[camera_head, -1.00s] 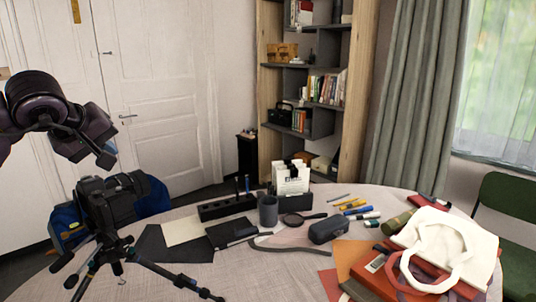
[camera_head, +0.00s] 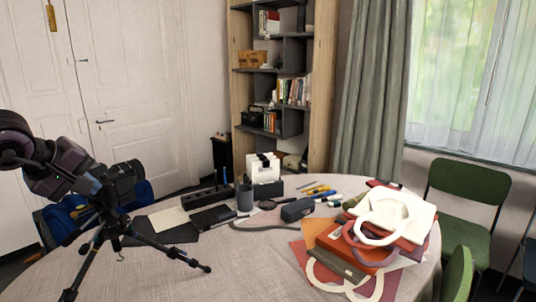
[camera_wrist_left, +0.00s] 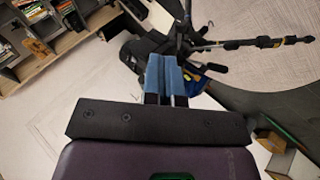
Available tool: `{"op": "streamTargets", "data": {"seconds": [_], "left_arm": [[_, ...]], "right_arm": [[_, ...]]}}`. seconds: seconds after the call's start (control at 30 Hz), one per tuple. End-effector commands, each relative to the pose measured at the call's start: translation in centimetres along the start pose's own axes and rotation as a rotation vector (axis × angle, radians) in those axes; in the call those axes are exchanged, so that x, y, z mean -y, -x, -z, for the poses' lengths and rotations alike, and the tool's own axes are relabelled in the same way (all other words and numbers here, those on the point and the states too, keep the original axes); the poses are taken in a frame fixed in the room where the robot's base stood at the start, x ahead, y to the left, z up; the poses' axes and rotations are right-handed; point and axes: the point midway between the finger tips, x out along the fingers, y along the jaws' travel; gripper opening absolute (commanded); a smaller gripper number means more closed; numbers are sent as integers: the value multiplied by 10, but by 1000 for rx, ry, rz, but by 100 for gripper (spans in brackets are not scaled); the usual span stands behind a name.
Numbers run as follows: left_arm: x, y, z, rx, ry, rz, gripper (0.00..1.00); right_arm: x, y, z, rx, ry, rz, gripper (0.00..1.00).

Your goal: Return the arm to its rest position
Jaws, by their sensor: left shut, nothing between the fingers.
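My left gripper (camera_head: 94,187) is at the left of the head view, at the end of my dark purple arm. It is beside the black camera (camera_head: 122,181) on its tripod (camera_head: 103,234) and overlaps it in the picture; I cannot tell whether they touch. In the left wrist view its blue-padded fingers (camera_wrist_left: 164,74) are closed together with nothing between them. The tripod (camera_wrist_left: 187,32) shows just beyond the fingers there. My right gripper is in neither view.
The round table (camera_head: 230,270) holds a dark cup (camera_head: 244,198), a glasses case (camera_head: 297,210) and a pile of books and bags (camera_head: 365,240) at right. A blue backpack (camera_head: 58,226) is behind the tripod. Green chairs (camera_head: 467,205) stand at right. The table's front middle is clear.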

Motion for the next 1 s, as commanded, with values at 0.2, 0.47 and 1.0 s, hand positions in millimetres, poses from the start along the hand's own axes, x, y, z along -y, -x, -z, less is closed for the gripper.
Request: {"op": "streamTargets", "data": {"seconds": [0.2, 0.47, 1.0], "left_arm": [[22, -49, -76, 365, 355, -78, 0], [45, -78, -167, 900, 1111, -122, 0], [175, -123, -212, -1263, -2435, 24, 0]], "right_arm": [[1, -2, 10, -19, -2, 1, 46], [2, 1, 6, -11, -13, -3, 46], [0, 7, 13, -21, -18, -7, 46]]}}
